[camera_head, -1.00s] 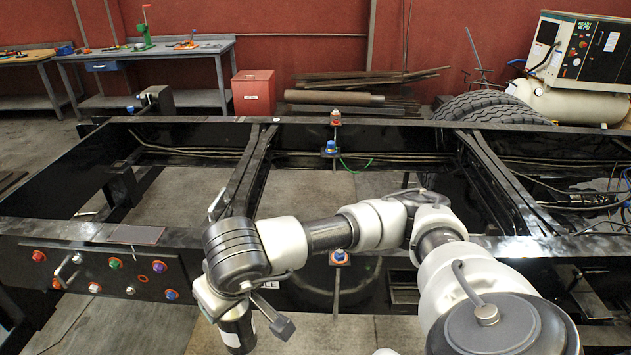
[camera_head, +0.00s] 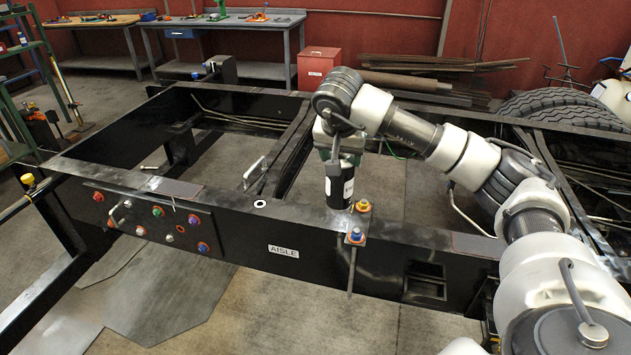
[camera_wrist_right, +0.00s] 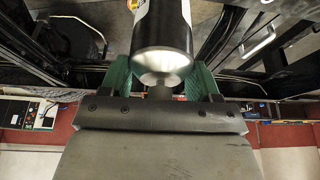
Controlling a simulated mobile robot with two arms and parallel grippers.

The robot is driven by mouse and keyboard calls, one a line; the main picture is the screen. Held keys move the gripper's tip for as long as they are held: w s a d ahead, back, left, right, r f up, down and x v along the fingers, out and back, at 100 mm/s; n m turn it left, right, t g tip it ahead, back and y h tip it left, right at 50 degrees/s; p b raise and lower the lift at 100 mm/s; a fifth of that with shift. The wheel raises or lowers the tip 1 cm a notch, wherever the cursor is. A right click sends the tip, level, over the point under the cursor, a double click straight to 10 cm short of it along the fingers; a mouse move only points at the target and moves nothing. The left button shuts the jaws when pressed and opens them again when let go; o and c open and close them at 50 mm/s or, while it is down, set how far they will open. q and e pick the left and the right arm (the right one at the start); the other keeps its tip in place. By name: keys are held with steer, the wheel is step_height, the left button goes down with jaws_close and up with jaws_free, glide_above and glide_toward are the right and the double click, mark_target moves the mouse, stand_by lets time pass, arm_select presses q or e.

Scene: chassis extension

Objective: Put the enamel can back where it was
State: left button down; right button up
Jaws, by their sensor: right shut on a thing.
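The enamel can (camera_head: 340,188) is black with a pale label and hangs upright below my right gripper (camera_head: 337,158). My right gripper is shut on it near one end. In the head view the can's lower end is at the near rail (camera_head: 300,212) of the chassis, beside an orange-and-blue bolt clamp (camera_head: 356,236). I cannot tell whether it touches the rail. In the right wrist view the can (camera_wrist_right: 162,35) sits between the green fingers (camera_wrist_right: 162,80), its silvery end facing the camera. My left gripper is not in view.
A plate with several coloured knobs (camera_head: 150,221) is on the rail's near face, left of an AISLE label (camera_head: 283,251). A red box (camera_head: 318,68), pipes (camera_head: 420,80) and a tire (camera_head: 560,108) lie beyond the frame. The rail top left of the can looks mostly clear.

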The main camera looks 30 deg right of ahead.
steer(key=w+a+f+p, duration=0.1)
steer(key=w+f+p, duration=0.3)
steer(key=w+f, duration=0.4)
steer(key=shift+a+f, duration=0.3)
steer(key=shift+f, duration=0.05)
steer(key=shift+s+f, duration=0.1)
steer(key=shift+f, duration=0.1)
steer(key=o, duration=1.5)
steer(key=shift+o, duration=0.2)
steer(key=shift+r, duration=0.1)
